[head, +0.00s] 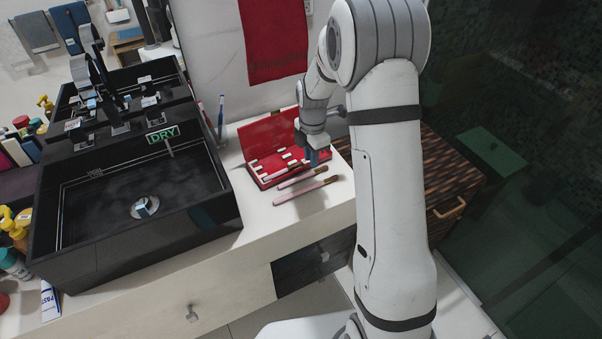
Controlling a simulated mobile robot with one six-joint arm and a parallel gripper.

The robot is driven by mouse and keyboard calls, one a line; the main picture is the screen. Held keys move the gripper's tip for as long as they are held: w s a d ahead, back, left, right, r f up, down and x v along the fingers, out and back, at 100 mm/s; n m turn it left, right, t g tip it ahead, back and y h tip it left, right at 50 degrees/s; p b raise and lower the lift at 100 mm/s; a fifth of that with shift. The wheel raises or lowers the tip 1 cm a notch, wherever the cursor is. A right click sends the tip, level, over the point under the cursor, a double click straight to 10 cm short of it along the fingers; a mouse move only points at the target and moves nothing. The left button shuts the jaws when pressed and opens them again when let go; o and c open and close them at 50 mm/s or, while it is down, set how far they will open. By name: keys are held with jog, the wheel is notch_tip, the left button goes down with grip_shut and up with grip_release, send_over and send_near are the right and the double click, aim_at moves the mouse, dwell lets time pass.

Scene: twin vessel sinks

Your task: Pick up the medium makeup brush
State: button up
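Two makeup brushes with pink handles and dark tips lie on the white counter in front of an open red case (258,137). The nearer brush (295,194) looks longer than the farther brush (293,180). I cannot tell for sure which one is the medium brush. My gripper (318,158), with blue fingertips, points down over the right end of the case, just behind the brush tips. Its fingers are too small and overlapped to show whether they are open or touching anything.
The red case holds several white pieces. A black sink (140,207) marked DRY stands to the left, with an upright blue toothbrush (221,115) behind its right edge. A red towel (273,38) hangs behind. The counter's front edge lies close in front of the brushes.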

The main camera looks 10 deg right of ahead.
aim_at(312, 172)
notch_tip(312, 172, down, 5)
jog(key=shift+d+f, duration=0.1)
jog(key=shift+d, duration=0.05)
jog(key=shift+c, duration=0.3)
grip_shut()
